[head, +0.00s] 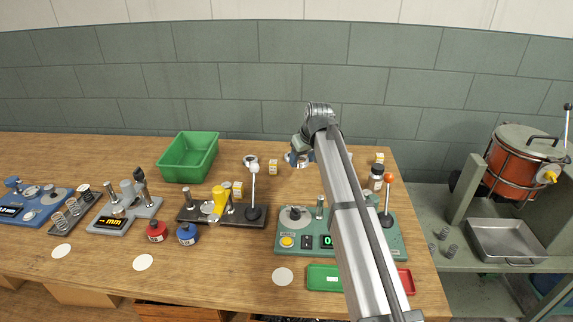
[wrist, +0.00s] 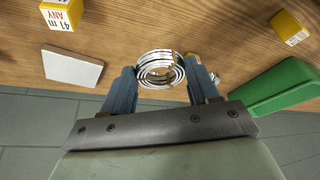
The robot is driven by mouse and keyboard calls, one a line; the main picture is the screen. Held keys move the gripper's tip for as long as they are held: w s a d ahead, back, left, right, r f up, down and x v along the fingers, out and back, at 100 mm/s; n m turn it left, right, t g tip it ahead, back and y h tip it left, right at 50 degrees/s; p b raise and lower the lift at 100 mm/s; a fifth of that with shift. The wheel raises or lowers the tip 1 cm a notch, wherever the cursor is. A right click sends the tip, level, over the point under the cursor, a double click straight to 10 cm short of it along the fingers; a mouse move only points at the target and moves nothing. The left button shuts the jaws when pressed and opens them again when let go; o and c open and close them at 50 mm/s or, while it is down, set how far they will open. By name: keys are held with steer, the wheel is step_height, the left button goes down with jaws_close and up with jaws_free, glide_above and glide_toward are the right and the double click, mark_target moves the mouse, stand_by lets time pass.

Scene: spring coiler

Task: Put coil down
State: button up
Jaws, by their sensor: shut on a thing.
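A coil of shiny silver wire (wrist: 146,73) with small orange-brown ties sits between the two blue fingers of my gripper (wrist: 165,88) in the wrist view. My gripper is shut on it, one finger at each side. In the head view my gripper (head: 299,158) is over the back of the wooden bench, right of the green bin, and my arm hides part of that area. Whether the coil touches the bench or hangs just above it, I cannot tell.
A green bin (head: 188,158) stands at the back left, also in the wrist view (wrist: 284,86). Small yellow-white boxes (head: 273,167) (wrist: 290,28) and a white square (wrist: 72,68) lie near the coil. A green-based machine (head: 288,243) with a red-knobbed lever stands in front.

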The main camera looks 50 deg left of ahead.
steer(key=shift+a+r, duration=0.15)
steer(key=shift+r, duration=0.25)
steer(key=s+a, duration=0.5)
steer(key=a, duration=0.4)
steer(key=s+a, duration=0.6)
steer(key=a, duration=0.3)
steer(key=n, duration=0.2)
glide_toward(190, 164)
steer(key=shift+g, duration=0.3)
steer(key=shift+s+d+f, duration=0.1)
steer(key=shift+d+f, duration=0.15)
steer(key=shift+f, duration=0.7)
steer(key=shift+s+d+f, duration=0.1)
steer(key=shift+d+f, duration=0.1)
steer(key=shift+f, duration=0.7)
steer(key=shift+s+d+f, duration=0.1)
steer(key=shift+d+f, duration=0.15)
steer(key=shift+f, duration=0.7)
steer(key=shift+f, duration=0.15)
steer(key=o, duration=1.2)
steer(key=v, duration=1.2)
steer(key=shift+d, duration=0.15)
